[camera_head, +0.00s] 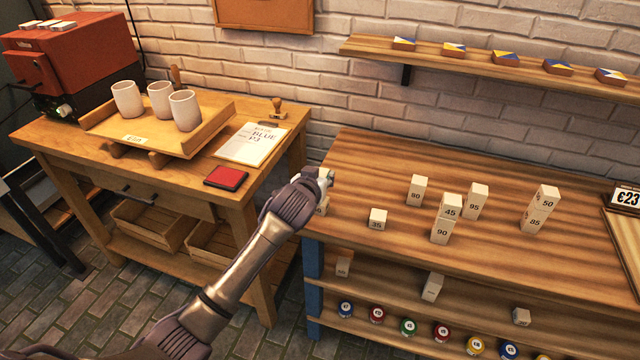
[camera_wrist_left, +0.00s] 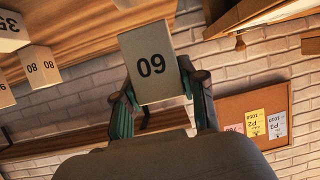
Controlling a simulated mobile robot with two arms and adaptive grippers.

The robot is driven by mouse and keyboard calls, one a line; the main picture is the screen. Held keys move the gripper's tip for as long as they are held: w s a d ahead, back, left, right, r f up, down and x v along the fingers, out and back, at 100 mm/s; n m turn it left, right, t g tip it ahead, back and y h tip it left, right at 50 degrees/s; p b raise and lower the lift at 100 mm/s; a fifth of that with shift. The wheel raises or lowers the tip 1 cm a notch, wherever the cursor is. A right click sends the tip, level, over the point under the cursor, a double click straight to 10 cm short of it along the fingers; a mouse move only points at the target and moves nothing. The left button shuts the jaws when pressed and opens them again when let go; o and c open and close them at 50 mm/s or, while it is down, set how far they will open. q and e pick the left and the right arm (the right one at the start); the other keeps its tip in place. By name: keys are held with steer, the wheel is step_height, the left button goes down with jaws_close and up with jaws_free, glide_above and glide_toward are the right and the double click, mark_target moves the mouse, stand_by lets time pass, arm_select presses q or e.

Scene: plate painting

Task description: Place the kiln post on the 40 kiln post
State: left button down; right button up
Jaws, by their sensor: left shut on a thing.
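My left gripper (camera_head: 318,186) is at the left end of the striped worktop (camera_head: 360,165). It is shut on a pale kiln post (camera_wrist_left: 152,62), whose number reads 09 in the wrist view, which looks upside down. In the head view the arm hides most of this post; a bit of it (camera_head: 322,208) shows beside the gripper. I cannot tell if it touches the worktop. No post clearly reads 40; a post with a hard-to-read number (camera_head: 343,265) stands on the shelf below. My right gripper is not in view.
On the worktop stand the 35 post (camera_head: 377,219), the 80 post (camera_head: 416,190) and the 95 post (camera_head: 475,201). The 45 post (camera_head: 450,206) is on the 90 post (camera_head: 440,232), and 50 (camera_head: 545,197) on 85 (camera_head: 534,220). A side table (camera_head: 70,140) holds cups.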

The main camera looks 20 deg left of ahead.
arm_select(q)
steer(key=shift+f, duration=1.4)
steer(key=shift+f, duration=0.2)
steer(key=c, duration=0.7)
jaws_free()
steer(key=shift+o, duration=0.2)
